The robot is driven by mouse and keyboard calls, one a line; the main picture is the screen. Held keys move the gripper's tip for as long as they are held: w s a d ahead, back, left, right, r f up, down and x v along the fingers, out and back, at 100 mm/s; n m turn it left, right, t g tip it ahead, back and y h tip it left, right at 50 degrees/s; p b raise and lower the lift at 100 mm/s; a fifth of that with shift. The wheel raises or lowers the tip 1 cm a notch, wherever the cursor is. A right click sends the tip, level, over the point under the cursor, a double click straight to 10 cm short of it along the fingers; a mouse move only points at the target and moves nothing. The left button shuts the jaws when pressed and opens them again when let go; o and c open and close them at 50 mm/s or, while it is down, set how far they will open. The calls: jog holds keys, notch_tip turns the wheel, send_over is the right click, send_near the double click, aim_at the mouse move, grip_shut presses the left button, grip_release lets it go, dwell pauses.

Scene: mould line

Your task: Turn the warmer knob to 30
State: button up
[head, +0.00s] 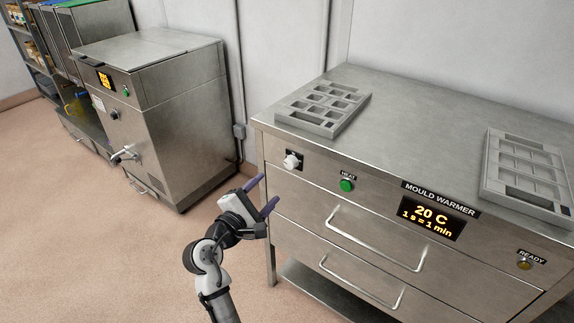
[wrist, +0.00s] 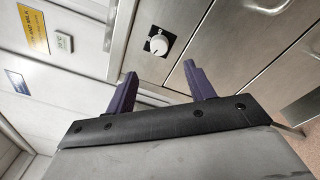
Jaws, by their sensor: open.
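The warmer knob (head: 292,161) is a white dial on a black plate at the upper left of the mould warmer's (head: 400,130) front. In the wrist view the knob (wrist: 158,45) shows ahead of my fingers, a little above the gap between them. My gripper (head: 268,193) is open and empty, in front of the warmer, below and left of the knob and apart from it. Its two purple fingers also show in the wrist view (wrist: 158,85). The warmer's display (head: 431,217) reads 20 C and "1 s = 1 min". The knob's scale is too small to read.
The green HEAT button (head: 347,185) is right of the knob, and the READY lamp (head: 525,264) is at far right. Drawer handles (head: 375,240) stick out below. Two mould trays (head: 322,106) (head: 527,172) lie on top. A steel machine (head: 165,120) stands at left, with open floor between.

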aim_at(289, 165)
jog(key=p+x, duration=0.1)
jog(key=x, duration=1)
jog(key=shift+w, duration=0.2)
jog(key=shift+c, duration=0.4)
jog(key=c, duration=0.9)
